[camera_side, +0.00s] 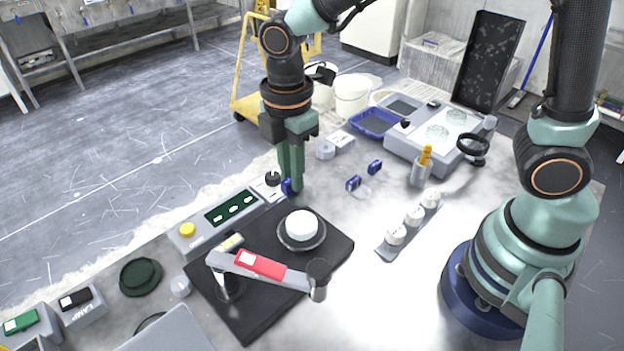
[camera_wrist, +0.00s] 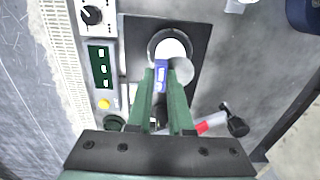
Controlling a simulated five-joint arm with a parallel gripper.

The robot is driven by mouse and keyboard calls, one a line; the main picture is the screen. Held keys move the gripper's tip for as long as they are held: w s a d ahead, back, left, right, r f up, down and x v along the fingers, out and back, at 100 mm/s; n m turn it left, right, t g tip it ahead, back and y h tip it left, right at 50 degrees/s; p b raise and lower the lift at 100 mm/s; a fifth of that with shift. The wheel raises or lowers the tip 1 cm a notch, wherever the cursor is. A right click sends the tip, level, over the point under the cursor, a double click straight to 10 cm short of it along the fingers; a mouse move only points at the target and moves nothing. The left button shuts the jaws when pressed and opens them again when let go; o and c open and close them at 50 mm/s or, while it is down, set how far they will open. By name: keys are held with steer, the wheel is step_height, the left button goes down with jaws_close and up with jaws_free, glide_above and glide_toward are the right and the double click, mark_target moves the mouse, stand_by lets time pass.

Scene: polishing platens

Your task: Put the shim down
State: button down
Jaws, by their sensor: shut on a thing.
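The shim is a small blue block (camera_side: 287,187) with a pale face. It shows between my fingertips in the wrist view (camera_wrist: 161,75). My gripper (camera_side: 293,186) is shut on it and points straight down. In the side view it is next to the grey control box and behind the black mat (camera_side: 335,262). The shim appears raised, but its exact height cannot be told. My fingers hide part of it. Two similar blue pieces (camera_side: 353,183) (camera_side: 375,167) lie on the table to the right.
A white puck (camera_side: 300,225) sits in a dark round dish on the mat. A grey arm with a red label (camera_side: 260,264) reaches over the mat. A control panel (camera_side: 230,209) stands along the left. A rack of white knobs (camera_side: 414,215) is at right. The table between has free room.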

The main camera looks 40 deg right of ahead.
mark_target(294, 216)
steer(key=shift+f, duration=3.35)
steer(key=c, duration=0.8)
jaws_free()
steer(key=shift+f, duration=0.15)
step_height(294, 216, up, 12)
steer(key=shift+r, duration=0.15)
steer(key=s+d+r+m+t, duration=0.1)
steer(key=d+m+t, duration=0.1)
steer(key=d+m, duration=0.3)
steer(key=s+d+r+m+t, duration=0.1)
steer(key=s+d+r+m, duration=0.1)
steer(key=d+m, duration=0.3)
steer(key=s+d+r+m+t, duration=0.1)
steer(key=d+r+m+t, duration=0.1)
steer(key=d+m, duration=0.4)
steer(key=shift+s+r+m+t, duration=0.1)
steer(key=shift+s+m+t, duration=0.2)
steer(key=shift+m, duration=0.7)
